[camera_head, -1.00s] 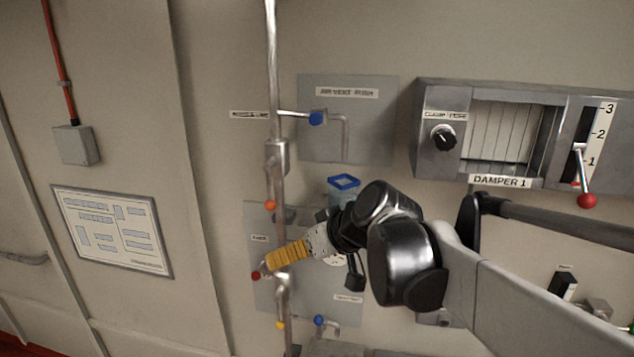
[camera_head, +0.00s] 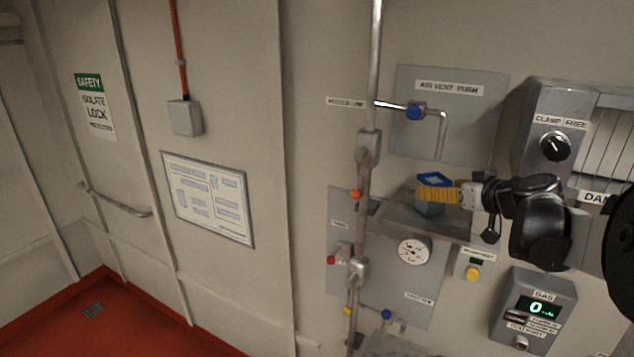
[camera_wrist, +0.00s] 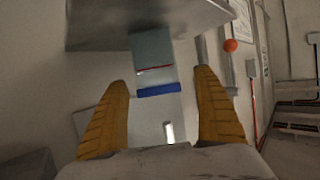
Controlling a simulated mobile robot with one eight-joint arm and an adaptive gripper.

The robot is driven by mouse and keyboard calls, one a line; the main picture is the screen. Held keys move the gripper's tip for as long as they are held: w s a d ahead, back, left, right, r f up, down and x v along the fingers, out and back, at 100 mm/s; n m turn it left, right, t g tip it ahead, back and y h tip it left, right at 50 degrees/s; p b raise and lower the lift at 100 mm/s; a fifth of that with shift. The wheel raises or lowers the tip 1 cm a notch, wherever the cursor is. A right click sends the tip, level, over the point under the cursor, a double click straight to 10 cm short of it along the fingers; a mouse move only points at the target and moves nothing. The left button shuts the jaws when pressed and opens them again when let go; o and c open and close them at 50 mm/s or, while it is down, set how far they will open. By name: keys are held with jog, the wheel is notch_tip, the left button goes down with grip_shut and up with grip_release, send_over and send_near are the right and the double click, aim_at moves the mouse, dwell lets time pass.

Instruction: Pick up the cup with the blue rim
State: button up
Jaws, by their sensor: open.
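The cup has a squarish blue rim (camera_head: 435,179) and a pale, see-through body (camera_head: 429,209). It stands upright on a small grey shelf (camera_head: 456,226) against the wall. My gripper (camera_head: 423,193) has yellow ribbed fingers, which cross in front of the cup just below its rim and hide part of it. In the wrist view the cup (camera_wrist: 152,58) appears rim down, between and beyond the two spread fingers (camera_wrist: 162,78). A red line crosses its body near the rim. The fingers are open, and I see no contact with the cup.
A vertical pipe (camera_head: 367,110) with an orange knob (camera_head: 356,194) runs just left of the cup. A blue valve (camera_head: 414,112) and vent panel (camera_head: 470,75) are above. A gauge (camera_head: 413,251) and gas meter (camera_head: 535,310) are below. Open floor (camera_head: 150,318) lies left.

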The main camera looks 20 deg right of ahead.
jog(key=x, duration=0.4)
jog(key=shift+w+d+p, duration=0.1)
jog(key=shift+d+p, duration=0.15)
jog(key=shift+p, duration=0.15)
jog(key=shift+s+a, duration=0.1)
jog(key=shift+s, duration=0.1)
jog(key=c, duration=1.2)
jog(key=shift+c, duration=0.2)
jog(key=shift+r, duration=0.15)
